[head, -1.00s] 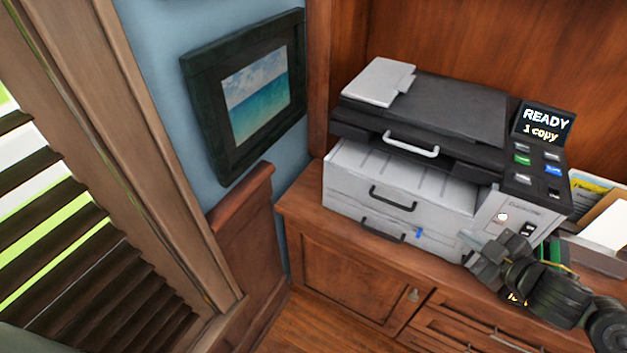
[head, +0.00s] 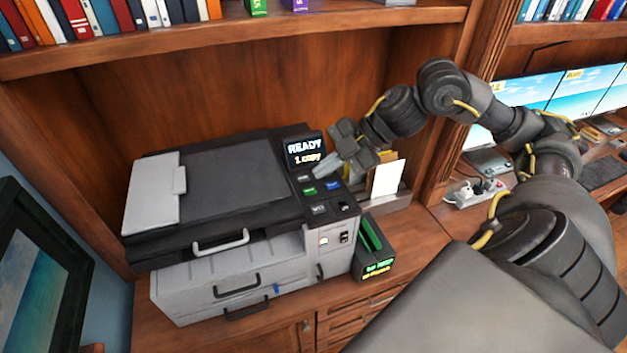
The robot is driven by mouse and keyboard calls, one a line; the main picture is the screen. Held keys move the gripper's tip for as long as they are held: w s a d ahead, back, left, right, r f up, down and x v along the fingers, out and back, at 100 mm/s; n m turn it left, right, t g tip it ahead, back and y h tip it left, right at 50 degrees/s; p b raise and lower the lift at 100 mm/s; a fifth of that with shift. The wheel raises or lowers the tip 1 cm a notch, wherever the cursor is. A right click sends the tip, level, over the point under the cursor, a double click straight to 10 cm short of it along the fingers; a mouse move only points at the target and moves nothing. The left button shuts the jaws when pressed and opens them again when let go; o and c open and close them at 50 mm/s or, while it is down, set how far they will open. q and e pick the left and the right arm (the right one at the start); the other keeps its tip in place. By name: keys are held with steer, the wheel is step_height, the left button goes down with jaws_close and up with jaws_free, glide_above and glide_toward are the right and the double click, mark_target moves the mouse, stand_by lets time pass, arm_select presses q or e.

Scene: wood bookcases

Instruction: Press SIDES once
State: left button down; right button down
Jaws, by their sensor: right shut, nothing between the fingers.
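The printer (head: 240,175) stands on the wooden cabinet, with a dark lid and light grey drawers. Its screen (head: 304,150) reads READY, 1 copy. The button panel below the screen has a green button (head: 309,191), a blue button (head: 333,184) and several grey or dark ones. The button labels are too small to read, so I cannot tell which is SIDES. My right gripper (head: 323,169) is shut and empty, its tips at the upper part of the panel, just below the screen. It hides part of the panel; I cannot tell whether it touches a button. My left gripper is out of view.
A dark box with a green slot (head: 371,236) stands right of the printer. A paper holder (head: 388,178) is behind my right gripper. A book shelf (head: 240,38) runs above. A power strip (head: 478,193) and monitors (head: 530,95) are at right.

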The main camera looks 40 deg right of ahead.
steer(key=shift+w+f, duration=0.1)
steer(key=b, duration=0.7)
glide_above(323, 208)
step_height(323, 208, down, 7)
steer(key=shift+w, duration=0.1)
steer(key=shift+f+b, duration=0.6)
steer(key=shift+f, duration=0.25)
steer(key=shift+f, duration=0.1)
stand_by(0.8)
steer(key=shift+f, duration=0.35)
steer(key=shift+f+b, duration=0.35)
steer(key=shift+b, duration=0.15)
stand_by(0.4)
stand_by(0.4)
steer(key=shift+r+p, duration=0.8)
